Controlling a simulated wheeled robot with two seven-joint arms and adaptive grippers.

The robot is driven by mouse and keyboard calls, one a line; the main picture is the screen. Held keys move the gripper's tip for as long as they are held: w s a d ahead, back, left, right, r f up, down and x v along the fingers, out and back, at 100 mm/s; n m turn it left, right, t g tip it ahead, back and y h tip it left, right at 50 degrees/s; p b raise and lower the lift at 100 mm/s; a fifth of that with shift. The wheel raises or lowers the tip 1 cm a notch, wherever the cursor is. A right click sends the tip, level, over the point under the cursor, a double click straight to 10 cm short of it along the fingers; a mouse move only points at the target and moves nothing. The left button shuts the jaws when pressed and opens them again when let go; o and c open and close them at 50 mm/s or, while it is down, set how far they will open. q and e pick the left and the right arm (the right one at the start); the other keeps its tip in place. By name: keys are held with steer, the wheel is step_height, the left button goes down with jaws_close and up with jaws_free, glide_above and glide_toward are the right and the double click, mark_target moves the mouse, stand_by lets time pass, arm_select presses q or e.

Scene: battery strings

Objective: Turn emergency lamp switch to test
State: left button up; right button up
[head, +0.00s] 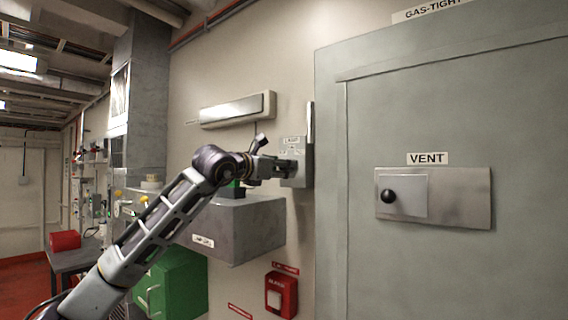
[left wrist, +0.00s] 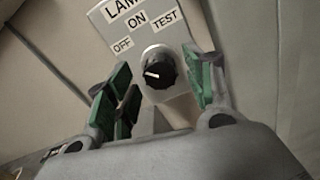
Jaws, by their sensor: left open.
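The lamp switch box (head: 298,150) is a grey box on the wall left of the big grey door. In the left wrist view its face carries the labels LAMP, OFF, ON and TEST. Its round black knob (left wrist: 159,68) has a white mark that points left, toward the OFF side. My left gripper (head: 284,166) is at the front of the box. In the left wrist view its green-padded fingers (left wrist: 165,92) are open, one on each side of the knob, with no clear contact. The lamp (head: 237,109) is a long fixture above. My right gripper is out of view.
A grey wall box (head: 240,228) juts out below my left forearm. A red alarm box (head: 281,294) is lower on the wall. The grey door with a VENT plate (head: 460,198) stands close to the right. A green cabinet (head: 180,283) is below left.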

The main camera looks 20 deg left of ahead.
arm_select(q)
steer(key=shift+x, duration=1)
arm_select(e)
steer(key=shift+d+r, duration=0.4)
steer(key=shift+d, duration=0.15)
arm_select(q)
steer(key=c, duration=1)
steer(key=shift+c, duration=0.2)
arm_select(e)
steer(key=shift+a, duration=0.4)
